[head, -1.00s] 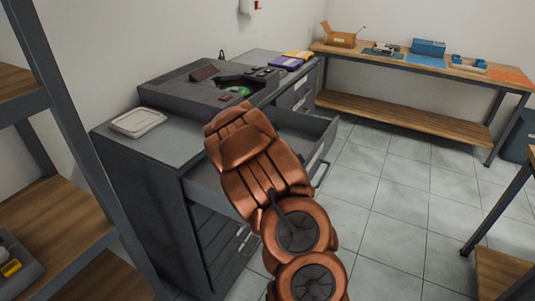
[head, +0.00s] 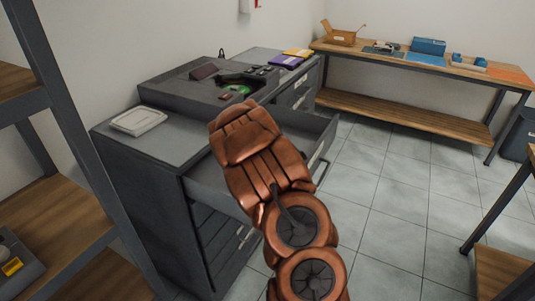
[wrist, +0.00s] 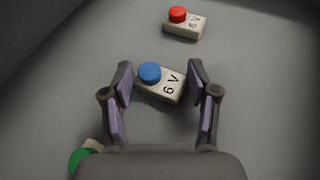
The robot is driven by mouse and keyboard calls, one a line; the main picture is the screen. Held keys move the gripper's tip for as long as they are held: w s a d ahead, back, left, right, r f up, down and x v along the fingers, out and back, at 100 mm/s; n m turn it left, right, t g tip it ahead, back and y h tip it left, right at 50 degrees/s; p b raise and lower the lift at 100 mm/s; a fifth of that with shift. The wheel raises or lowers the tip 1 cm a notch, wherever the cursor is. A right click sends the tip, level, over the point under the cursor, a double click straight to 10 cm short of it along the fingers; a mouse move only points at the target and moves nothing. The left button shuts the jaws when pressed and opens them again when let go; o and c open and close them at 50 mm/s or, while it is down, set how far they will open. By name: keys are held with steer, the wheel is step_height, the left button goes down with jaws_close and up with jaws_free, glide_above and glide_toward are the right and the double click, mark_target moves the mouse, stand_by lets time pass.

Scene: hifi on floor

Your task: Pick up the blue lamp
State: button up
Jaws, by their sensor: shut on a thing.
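The blue lamp (wrist: 161,83) is a small cream block with a round blue cap and "6 V" on its face. It sits tilted between the two fingers of my gripper (wrist: 160,65) in the wrist view, and the gripper is shut on it. A similar block with a red cap (wrist: 186,22) lies beyond it on the grey surface. A green-capped one (wrist: 84,159) is partly hidden at the lower left by my gripper. In the head view my arm hides the gripper and the lamps.
An open drawer (head: 318,150) juts from the dark grey cabinet (head: 150,180). A wooden bench (head: 440,70) stands at the back. A shelf rack (head: 75,140) is close on the left. Tiled floor is free at right.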

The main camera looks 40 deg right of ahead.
step_height(320, 180, up, 10)
steer(key=b, duration=0.2)
stand_by(0.7)
stand_by(1.1)
